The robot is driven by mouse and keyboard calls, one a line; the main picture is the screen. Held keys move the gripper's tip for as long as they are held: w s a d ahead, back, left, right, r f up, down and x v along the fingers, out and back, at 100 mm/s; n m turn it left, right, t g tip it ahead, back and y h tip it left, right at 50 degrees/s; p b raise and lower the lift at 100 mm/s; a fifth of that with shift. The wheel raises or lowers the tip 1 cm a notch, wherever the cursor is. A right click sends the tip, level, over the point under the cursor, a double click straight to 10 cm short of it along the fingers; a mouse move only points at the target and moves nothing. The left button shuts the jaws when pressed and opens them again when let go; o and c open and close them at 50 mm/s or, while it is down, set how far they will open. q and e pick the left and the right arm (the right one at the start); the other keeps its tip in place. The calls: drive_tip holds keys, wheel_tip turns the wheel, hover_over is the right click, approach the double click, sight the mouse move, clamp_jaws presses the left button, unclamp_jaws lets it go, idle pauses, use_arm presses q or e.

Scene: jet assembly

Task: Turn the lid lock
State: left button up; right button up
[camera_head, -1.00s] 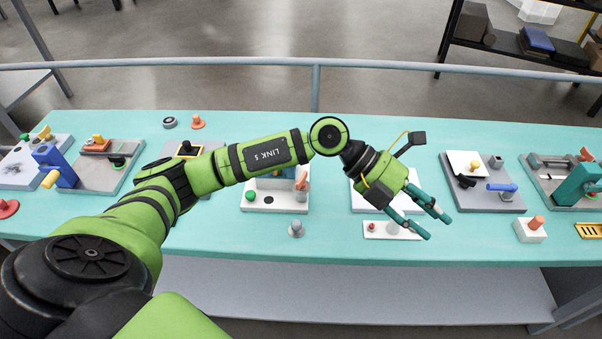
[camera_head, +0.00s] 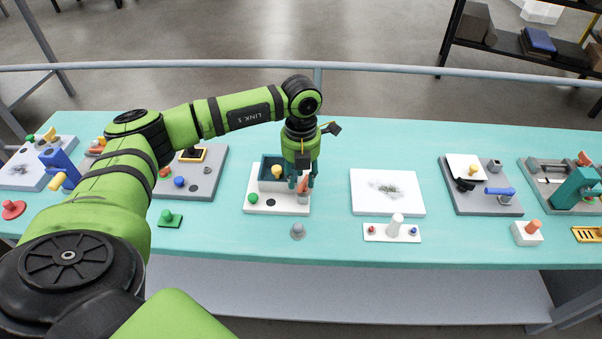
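A white board (camera_head: 262,206) on the teal table carries a dark teal box (camera_head: 268,164), a green knob (camera_head: 252,198), a yellow knob and an orange handle (camera_head: 303,185) on a pale post at its right side. The orange handle may be the lid lock; I cannot tell for sure. My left gripper (camera_head: 302,184) points down over the right part of this board. Its fingers stand apart on either side of the orange handle, and I see no clear grip. The gripper partly hides the handle and the box. My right gripper is not in view.
To the right lie a white plate (camera_head: 365,204) and a small white base with a pale peg (camera_head: 396,224). A grey knob (camera_head: 298,231) stands in front of the board. Grey fixture boards sit farther left and right. My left arm covers the table's left part.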

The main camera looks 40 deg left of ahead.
use_arm(q)
drive_tip(key=shift+f, duration=0.45)
clamp_jaws()
